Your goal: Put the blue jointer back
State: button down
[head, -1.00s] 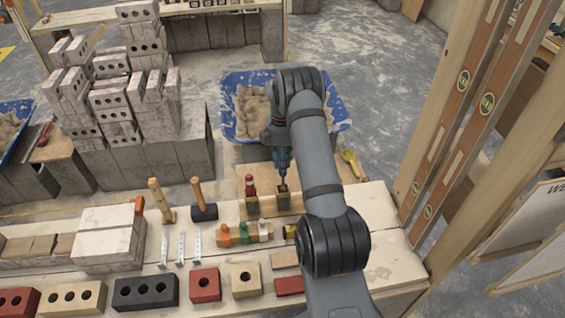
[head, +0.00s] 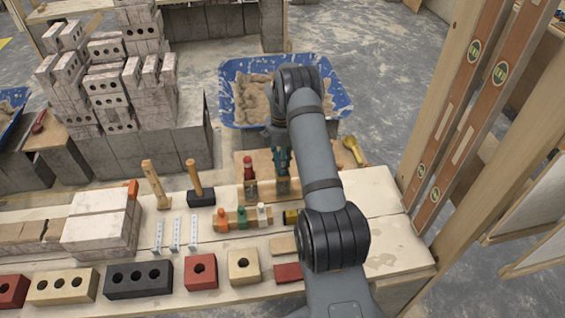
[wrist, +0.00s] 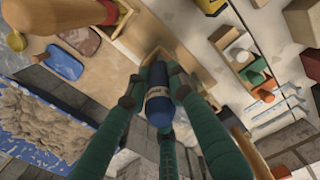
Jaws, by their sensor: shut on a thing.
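My gripper (wrist: 160,103) is shut on the blue jointer (wrist: 157,97), a dark blue handle with a pale band, between its green fingers. In the wrist view its far end is at a small open wooden holder (wrist: 164,52); I cannot tell how deep it sits. In the head view my gripper (head: 282,165) is just above that wooden holder (head: 283,187), and the fingers mostly hide the jointer. A red-handled tool (head: 248,166) stands upright in the holder (head: 251,190) to the left.
A blue mortar tub (head: 235,112) stands behind the board. A yellow-handled tool (head: 353,150) lies to the right. A wooden rack (head: 228,226) of coloured items is in front. In the wrist view an orange-brown handle (wrist: 55,14) stands close by, and blue (wrist: 62,63) and reddish pads lie on the board.

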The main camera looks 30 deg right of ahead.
jog(key=shift+f+b, duration=0.4)
jog(key=shift+f, duration=0.1)
dwell(0.7)
jog(key=c, duration=1.4)
grip_release()
jog(key=shift+c, duration=0.2)
notch_tip(320, 180, up, 12)
jog(key=shift+r, duration=0.1)
notch_tip(320, 180, down, 12)
jog(key=shift+f, duration=0.1)
jog(key=shift+r, duration=0.2)
